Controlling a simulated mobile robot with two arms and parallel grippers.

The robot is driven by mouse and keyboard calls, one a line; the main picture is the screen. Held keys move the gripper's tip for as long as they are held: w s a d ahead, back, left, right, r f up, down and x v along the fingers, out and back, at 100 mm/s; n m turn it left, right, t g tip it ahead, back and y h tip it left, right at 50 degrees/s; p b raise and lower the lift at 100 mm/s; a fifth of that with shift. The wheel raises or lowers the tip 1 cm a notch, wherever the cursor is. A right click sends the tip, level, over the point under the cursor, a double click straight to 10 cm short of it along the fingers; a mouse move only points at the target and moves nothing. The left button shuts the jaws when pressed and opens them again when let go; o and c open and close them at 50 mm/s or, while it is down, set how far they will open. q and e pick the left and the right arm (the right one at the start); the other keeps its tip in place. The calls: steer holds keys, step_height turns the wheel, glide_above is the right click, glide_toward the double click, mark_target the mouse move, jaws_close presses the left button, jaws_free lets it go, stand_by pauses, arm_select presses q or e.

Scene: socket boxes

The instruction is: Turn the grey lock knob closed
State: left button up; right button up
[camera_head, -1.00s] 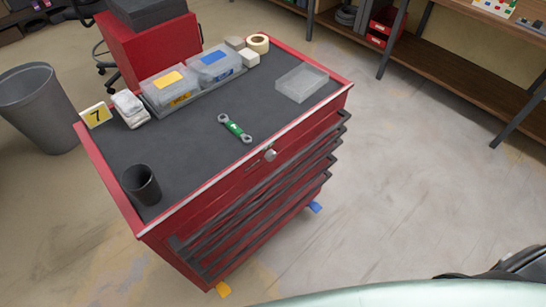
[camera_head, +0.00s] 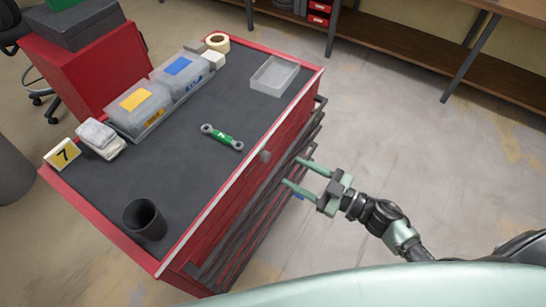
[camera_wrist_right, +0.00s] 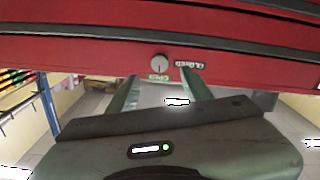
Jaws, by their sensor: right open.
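The grey lock knob (camera_head: 265,156) sits on the front face of the red tool cabinet (camera_head: 190,262), just below the top edge. In the right wrist view the round knob (camera_wrist_right: 159,63) is between an "OPEN" label (camera_wrist_right: 158,77) and a "CLOSED" label (camera_wrist_right: 189,64). My right gripper (camera_head: 293,171) is open and empty, its two green fingers pointing at the cabinet front, a short way from the knob. In the right wrist view the fingertips (camera_wrist_right: 160,76) lie to either side of the knob, apart from it. My left gripper is not in view.
Drawer handles jut from the front below the knob. The floor to the right is clear.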

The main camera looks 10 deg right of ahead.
mark_target(268, 158)
steer(key=p+x, duration=0.1)
steer(key=x, duration=0.5)
steer(key=shift+w+a+r, duration=0.15)
steer(key=shift+w+a, duration=0.3)
steer(key=shift+a, duration=0.05)
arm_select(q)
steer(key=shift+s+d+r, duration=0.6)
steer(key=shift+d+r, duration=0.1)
arm_select(e)
jaws_close()
